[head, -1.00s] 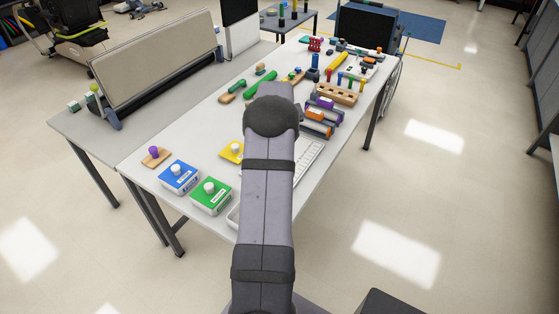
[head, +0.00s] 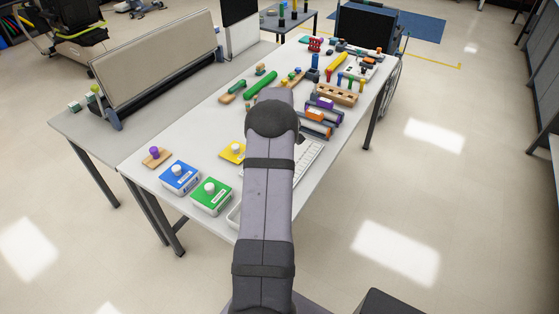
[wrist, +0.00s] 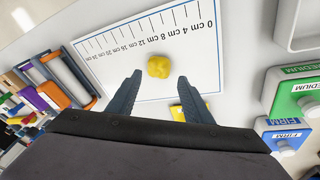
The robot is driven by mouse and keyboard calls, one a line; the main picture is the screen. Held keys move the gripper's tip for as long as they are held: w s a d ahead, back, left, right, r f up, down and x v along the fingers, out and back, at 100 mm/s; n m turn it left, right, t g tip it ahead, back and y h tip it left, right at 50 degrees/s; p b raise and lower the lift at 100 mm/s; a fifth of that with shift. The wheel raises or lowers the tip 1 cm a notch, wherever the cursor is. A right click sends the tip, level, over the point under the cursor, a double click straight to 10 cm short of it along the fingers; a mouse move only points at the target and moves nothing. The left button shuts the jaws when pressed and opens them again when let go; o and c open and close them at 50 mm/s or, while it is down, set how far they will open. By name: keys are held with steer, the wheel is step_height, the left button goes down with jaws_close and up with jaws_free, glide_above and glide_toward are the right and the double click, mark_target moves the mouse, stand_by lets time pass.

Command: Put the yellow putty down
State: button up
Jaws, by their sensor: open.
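The yellow putty (wrist: 158,66) is a small lump on the white measuring board (wrist: 110,71), which is marked in centimetres, in the wrist view. My gripper (wrist: 159,77) is open, with one dark finger on each side of the near edge of the putty. Gaps show between the putty and both fingers, and nothing is held.
A white tray (wrist: 302,25) lies beside the board. Orange and purple-ended grips (head: 318,115) stand beyond it.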

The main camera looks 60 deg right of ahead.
steer(key=shift+p+x, duration=1.05)
steer(key=shift+x, duration=1.5)
steer(key=shift+d, duration=0.2)
steer(key=c, duration=0.9)
steer(key=shift+r, duration=0.15)
step_height(320, 180, up, 10)
steer(key=b, duration=0.2)
steer(key=shift+b, duration=0.4)
